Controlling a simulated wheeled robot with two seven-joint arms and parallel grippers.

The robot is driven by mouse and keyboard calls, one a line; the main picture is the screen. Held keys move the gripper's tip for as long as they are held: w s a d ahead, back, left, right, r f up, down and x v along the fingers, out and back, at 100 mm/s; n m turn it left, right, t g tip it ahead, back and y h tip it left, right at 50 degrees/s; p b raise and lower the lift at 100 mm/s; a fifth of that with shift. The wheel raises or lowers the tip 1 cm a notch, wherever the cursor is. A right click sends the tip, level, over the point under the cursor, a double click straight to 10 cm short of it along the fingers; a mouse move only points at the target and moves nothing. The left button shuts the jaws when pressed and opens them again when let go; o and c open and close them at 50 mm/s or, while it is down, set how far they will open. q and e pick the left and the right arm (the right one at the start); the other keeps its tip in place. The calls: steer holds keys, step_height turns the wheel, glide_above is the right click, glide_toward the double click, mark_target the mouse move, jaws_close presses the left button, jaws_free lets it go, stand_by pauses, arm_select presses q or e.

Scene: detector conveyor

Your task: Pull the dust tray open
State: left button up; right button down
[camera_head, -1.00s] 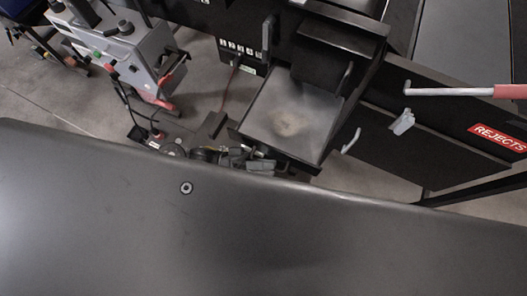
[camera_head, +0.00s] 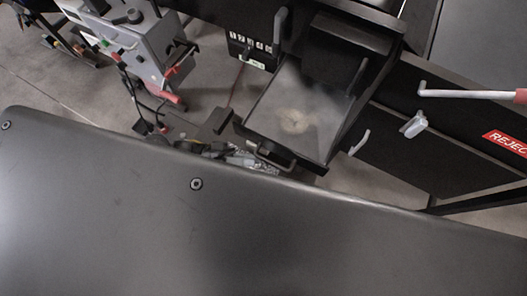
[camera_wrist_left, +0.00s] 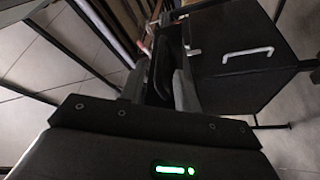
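The dust tray (camera_head: 269,101) is a shallow dark tray standing out from the black machine, with a pale patch of dust (camera_head: 295,121) on its floor. Its dark loop handle (camera_head: 277,156) shows at the front edge. My left gripper (camera_head: 246,158) is low beside the handle, on its left, partly hidden by my own dark body edge. In the left wrist view the two grey fingers of the left gripper (camera_wrist_left: 160,88) stand apart, with something dark between or behind them that I cannot make out. My right gripper is in neither view.
A black panel with a light latch (camera_head: 415,125) and a red REJECTS label (camera_head: 506,143) is right of the tray. A grey machine (camera_head: 140,45) stands at upper left.

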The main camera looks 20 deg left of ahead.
arm_select(q)
steer(key=b+v, duration=0.1)
steer(key=v, duration=0.4)
steer(key=shift+d, duration=0.1)
stand_by(0.4)
